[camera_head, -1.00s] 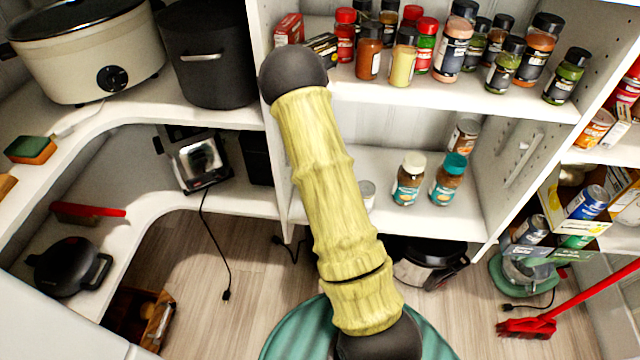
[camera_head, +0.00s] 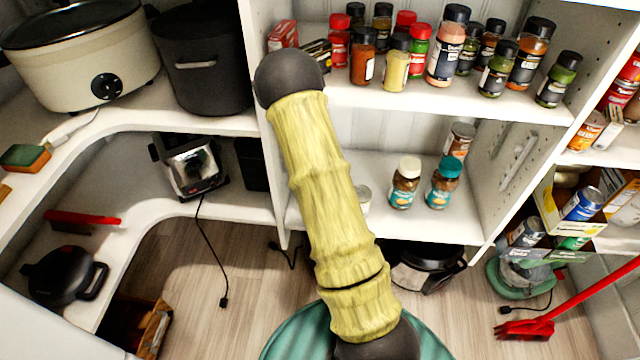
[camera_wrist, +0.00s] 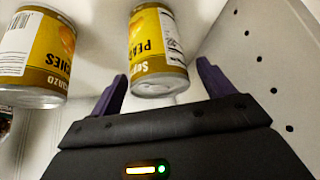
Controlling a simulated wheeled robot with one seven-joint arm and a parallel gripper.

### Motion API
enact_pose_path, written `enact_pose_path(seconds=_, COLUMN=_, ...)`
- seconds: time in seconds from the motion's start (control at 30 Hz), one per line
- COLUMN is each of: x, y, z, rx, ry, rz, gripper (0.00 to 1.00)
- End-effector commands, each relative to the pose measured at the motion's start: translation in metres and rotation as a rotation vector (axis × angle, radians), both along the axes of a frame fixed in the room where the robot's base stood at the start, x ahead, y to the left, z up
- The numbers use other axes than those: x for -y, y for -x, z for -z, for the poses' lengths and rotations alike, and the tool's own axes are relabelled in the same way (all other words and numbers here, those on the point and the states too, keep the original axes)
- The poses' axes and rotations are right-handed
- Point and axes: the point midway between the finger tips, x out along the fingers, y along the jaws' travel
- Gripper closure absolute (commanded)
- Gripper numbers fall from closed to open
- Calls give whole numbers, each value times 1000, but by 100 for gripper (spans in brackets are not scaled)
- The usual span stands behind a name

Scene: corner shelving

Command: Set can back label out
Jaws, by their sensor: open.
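In the wrist view a can with a yellow peach label (camera_wrist: 157,48) stands just beyond my gripper (camera_wrist: 160,72). The purple fingers are apart, one on each side of the can's near end; I cannot tell whether they touch it. Its label shows large letters, with a white panel of small print to the right. A second yellow-labelled can (camera_wrist: 38,52) is to the left, with a barcode showing. The frames do not show which can the task means. In the head view my gripper is hidden behind my arm.
A perforated side panel (camera_wrist: 268,75) rises close to the right of the fingers. In the head view, spice jars (camera_head: 440,55) crowd the upper shelf. A red broom (camera_head: 525,328) leans at right.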

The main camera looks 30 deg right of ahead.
Motion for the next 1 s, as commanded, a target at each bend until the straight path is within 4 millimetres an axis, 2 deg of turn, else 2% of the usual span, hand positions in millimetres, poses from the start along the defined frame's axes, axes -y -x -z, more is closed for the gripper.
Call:
enact_pose_path(seconds=0.7, x=-22, y=70, z=-119, rx=4, ry=-1, rz=1, gripper=19)
enact_pose_path(seconds=0.83, x=-24, y=79, z=-131, rx=2, ry=0, rz=1, gripper=19)
enact_pose_path(seconds=1.0, x=-26, y=83, z=-136, rx=1, ry=0, rz=1, gripper=19)
